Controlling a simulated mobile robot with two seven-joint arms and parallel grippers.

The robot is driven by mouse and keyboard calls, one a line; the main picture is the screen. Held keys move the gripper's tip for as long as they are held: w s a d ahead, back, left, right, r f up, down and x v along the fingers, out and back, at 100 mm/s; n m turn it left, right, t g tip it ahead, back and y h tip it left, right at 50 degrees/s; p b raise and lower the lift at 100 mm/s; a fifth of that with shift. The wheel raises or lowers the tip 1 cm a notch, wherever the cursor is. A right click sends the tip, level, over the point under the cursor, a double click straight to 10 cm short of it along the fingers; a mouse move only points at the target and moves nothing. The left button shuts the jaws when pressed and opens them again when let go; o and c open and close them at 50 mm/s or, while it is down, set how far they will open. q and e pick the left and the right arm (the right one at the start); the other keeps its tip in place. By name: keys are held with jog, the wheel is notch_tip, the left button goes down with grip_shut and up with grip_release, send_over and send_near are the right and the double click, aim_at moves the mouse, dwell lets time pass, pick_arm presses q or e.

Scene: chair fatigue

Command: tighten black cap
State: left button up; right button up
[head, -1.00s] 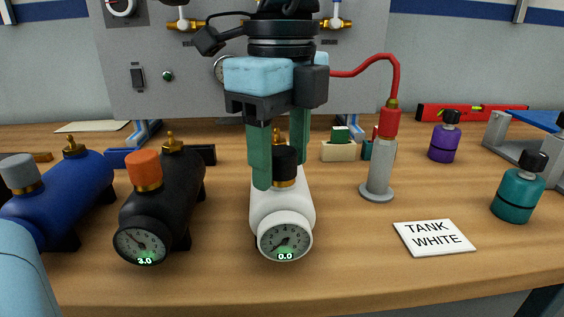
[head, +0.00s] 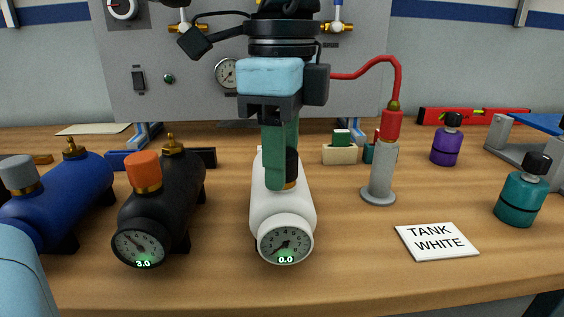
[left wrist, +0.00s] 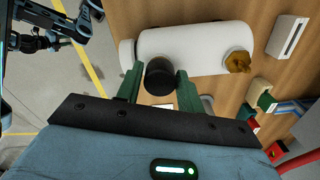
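The white tank (head: 281,213) lies on the bench with its gauge facing me, reading 0.0. It also shows in the left wrist view (left wrist: 190,50). Its black cap (head: 291,166) sits upright on a brass neck and is partly hidden by a finger. My left gripper (head: 281,178) points down over it, its green fingers almost in line in the head view. In the left wrist view the black cap (left wrist: 160,76) is between the two fingers, which appear closed against its sides. My right gripper is not recognisable in these views.
Left of the white tank are a black tank (head: 163,205) with an orange cap and a blue tank (head: 65,200) with a grey cap. On the right stand a red-topped pump (head: 381,170), a TANK WHITE card (head: 437,241), a purple bottle (head: 446,147) and a teal bottle (head: 521,197).

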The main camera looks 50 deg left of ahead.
pick_arm(q)
jog(key=c, duration=0.7)
jog(key=m, duration=0.4)
jog(key=shift+p, duration=0.3)
jog(key=o, duration=1.1)
